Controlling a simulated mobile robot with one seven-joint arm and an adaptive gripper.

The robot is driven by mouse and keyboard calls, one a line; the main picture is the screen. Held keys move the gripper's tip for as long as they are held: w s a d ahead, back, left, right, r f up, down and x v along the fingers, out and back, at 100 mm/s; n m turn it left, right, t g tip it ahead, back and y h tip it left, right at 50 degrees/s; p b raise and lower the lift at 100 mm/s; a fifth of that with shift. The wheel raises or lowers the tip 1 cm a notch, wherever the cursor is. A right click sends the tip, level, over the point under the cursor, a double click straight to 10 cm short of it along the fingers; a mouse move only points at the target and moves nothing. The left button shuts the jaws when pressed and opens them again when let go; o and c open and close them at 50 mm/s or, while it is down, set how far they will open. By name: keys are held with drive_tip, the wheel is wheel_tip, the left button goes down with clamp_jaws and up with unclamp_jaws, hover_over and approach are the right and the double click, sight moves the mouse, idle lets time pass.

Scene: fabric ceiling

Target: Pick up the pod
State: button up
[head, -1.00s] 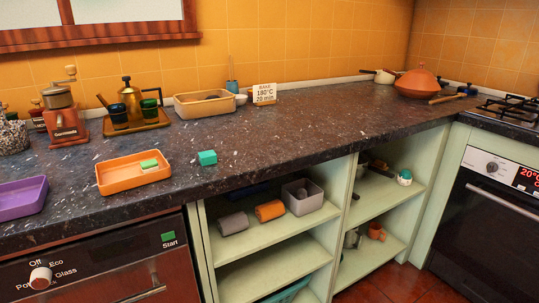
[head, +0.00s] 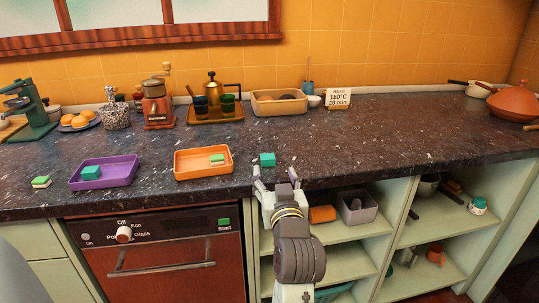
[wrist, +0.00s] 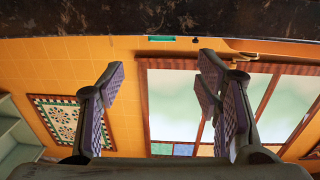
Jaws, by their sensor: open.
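A small teal block (head: 267,159), which may be the pod, sits on the dark counter close to its front edge. A sliver of it also shows at the counter edge in the wrist view (wrist: 161,39). A green and white block (head: 217,160) lies in the orange tray (head: 190,176), and a similar one (head: 41,182) lies on the counter at left. Another teal block (head: 91,172) is in the purple tray (head: 112,184). My gripper (head: 274,176) is open and empty, in front of the counter edge, just below the nearest teal block. It shows in the wrist view (wrist: 160,72), fingers wide apart.
The counter edge (wrist: 160,22) spans the top of the wrist view. Open shelves (head: 345,262) with an orange roll and a grey bin (head: 357,208) lie below. A card (head: 338,97) and a tan tray (head: 279,108) stand behind. The counter right of the teal block is clear.

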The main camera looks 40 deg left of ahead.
sight(269, 160)
drive_tip(key=x, duration=0.3)
drive_tip(key=shift+w+a+p, duration=0.15)
drive_tip(key=shift+a+p, duration=0.15)
drive_tip(key=shift+a, duration=0.05)
drive_tip(key=x, duration=0.2)
drive_tip(key=p+x, duration=0.1)
drive_tip(key=f+p+x, duration=0.1)
drive_tip(key=x, duration=0.1)
drive_tip(key=shift+w+a, duration=0.15)
drive_tip(key=shift+a, duration=0.15)
drive_tip(key=c, duration=1)
